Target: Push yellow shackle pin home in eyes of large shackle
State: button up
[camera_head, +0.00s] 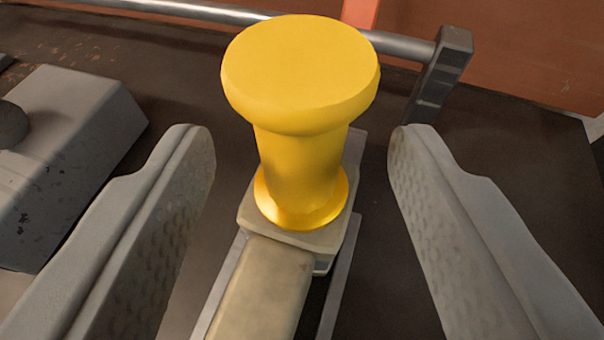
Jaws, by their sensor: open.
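The yellow shackle pin (300,125) stands upright in the middle of the camera_head view, with its wide flat head toward the camera. Its lower collar meets the upper eye of the large shackle (265,290), a dull beige-grey piece running toward the bottom of the view. How deep the pin sits in the eyes is hidden by its head and collar. My gripper (302,150) is open, with one finger on each side of the pin. Clear gaps show between the pin and both fingers, and nothing is held.
Light grey rails (345,255) lie under the shackle. A grey block (65,150) stands at the left. A metal rod (200,12) with a dark end bracket (442,75) crosses behind the pin. A reddish wall (520,45) closes the back. Dark surface shows right of the shackle.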

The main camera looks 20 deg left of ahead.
jog(key=v, duration=1.4)
jog(key=s+a+r+m+t+h, duration=0.1)
jog(key=s+a+r+t+h, duration=0.15)
jog(key=a+r, duration=0.55)
jog(key=s+a+r+m+t+h, duration=0.1)
jog(key=a+r+t+h, duration=0.25)
jog(key=a+r, duration=0.45)
jog(key=s+a+m, duration=0.1)
jog(key=s+a, duration=0.4)
jog(key=s, duration=0.3)
jog(key=s+a+r+m+g+y, duration=0.1)
jog(key=s+a, duration=0.4)
jog(key=s, duration=0.3)
jog(key=shift+a+r+g, duration=0.25)
jog(key=shift+r+g, duration=0.05)
